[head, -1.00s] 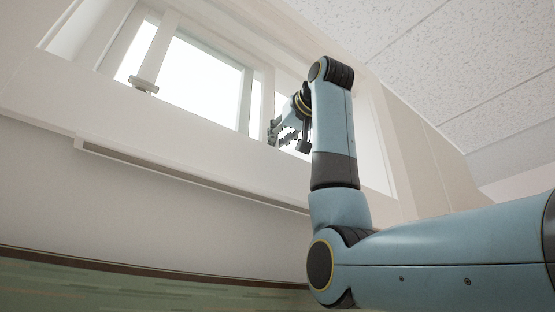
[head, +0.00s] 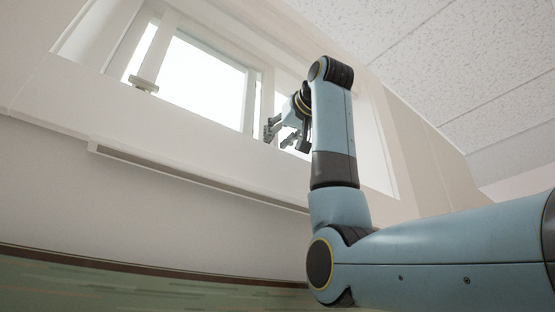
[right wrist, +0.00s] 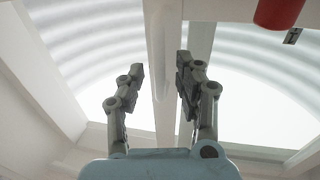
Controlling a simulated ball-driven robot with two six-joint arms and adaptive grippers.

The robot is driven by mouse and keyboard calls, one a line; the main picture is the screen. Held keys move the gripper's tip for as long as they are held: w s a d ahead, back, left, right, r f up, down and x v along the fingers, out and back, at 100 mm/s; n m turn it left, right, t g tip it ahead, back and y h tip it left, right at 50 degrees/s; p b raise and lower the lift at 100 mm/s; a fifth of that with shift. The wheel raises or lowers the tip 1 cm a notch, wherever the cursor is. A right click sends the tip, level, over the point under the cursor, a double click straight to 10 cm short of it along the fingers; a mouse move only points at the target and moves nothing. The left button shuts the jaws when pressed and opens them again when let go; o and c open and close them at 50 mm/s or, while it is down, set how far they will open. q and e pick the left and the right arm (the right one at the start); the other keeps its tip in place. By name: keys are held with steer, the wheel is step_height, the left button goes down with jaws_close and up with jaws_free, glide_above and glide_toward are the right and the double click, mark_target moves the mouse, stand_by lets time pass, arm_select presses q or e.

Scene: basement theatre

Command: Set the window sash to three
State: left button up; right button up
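The white window sash (head: 250,103) stands in a white frame high on the wall, with bright glass (head: 198,82). A small beige metal latch (head: 143,85) sits at its lower left. My right gripper (head: 278,136) is open at the sash's right upright in the head view. In the right wrist view, its fingers (right wrist: 160,70) stand apart on either side of a white upright bar (right wrist: 161,45); contact cannot be told. Marks for sash positions cannot be made out. My left gripper is not in view.
A long narrow ledge (head: 190,178) runs along the wall below the window. The tiled ceiling (head: 440,70) slopes over the right. In the right wrist view, a red rounded object (right wrist: 278,12) shows at the top right.

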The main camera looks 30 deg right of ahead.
steer(key=s, duration=0.7)
steer(key=shift+s+a, duration=0.25)
steer(key=shift+a, duration=0.2)
steer(key=shift+f, duration=0.1)
